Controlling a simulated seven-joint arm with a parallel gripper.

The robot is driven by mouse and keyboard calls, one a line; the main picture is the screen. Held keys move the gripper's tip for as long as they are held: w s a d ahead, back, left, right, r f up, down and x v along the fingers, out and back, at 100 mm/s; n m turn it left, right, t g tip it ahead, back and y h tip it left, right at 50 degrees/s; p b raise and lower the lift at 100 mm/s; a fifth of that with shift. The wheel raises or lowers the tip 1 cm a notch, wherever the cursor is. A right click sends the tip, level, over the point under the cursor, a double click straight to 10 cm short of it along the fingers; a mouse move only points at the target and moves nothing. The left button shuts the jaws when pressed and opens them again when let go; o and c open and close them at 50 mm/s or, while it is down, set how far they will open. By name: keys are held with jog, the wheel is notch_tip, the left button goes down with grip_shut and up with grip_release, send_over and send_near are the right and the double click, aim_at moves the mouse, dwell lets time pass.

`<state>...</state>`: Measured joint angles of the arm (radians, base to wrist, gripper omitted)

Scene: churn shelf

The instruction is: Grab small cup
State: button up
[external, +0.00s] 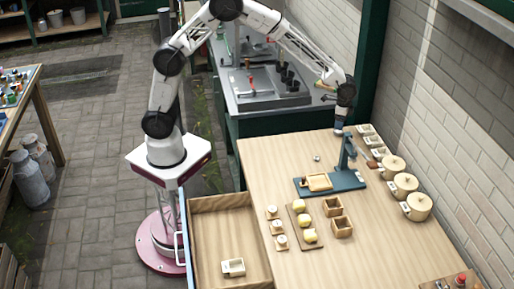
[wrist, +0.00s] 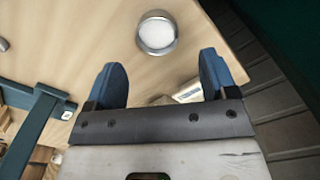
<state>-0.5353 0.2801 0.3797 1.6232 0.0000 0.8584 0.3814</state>
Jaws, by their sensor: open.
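A small round cup (wrist: 157,33) with a pale inside and a metallic rim stands on the wooden table in the wrist view. It lies just beyond my gripper (wrist: 160,68), whose two blue fingers are apart with nothing between them. The cup is roughly centred ahead of the fingers and looks clear of both. In the external view my gripper (external: 340,125) is low over the far end of the table, left of the row of small white dishes. The cup is hard to make out there.
A blue stand (external: 346,180) with a wooden block is close in front of my gripper. Small white dishes (external: 371,141) and several lidded pots (external: 404,185) line the wall side. A small metallic item (external: 317,158) lies left. An open drawer (external: 205,205) juts out front left.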

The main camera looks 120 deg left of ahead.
aim_at(339, 132)
jog(key=shift+s+f, duration=0.1)
jog(key=shift+f, duration=2.4)
jog(key=c, duration=1)
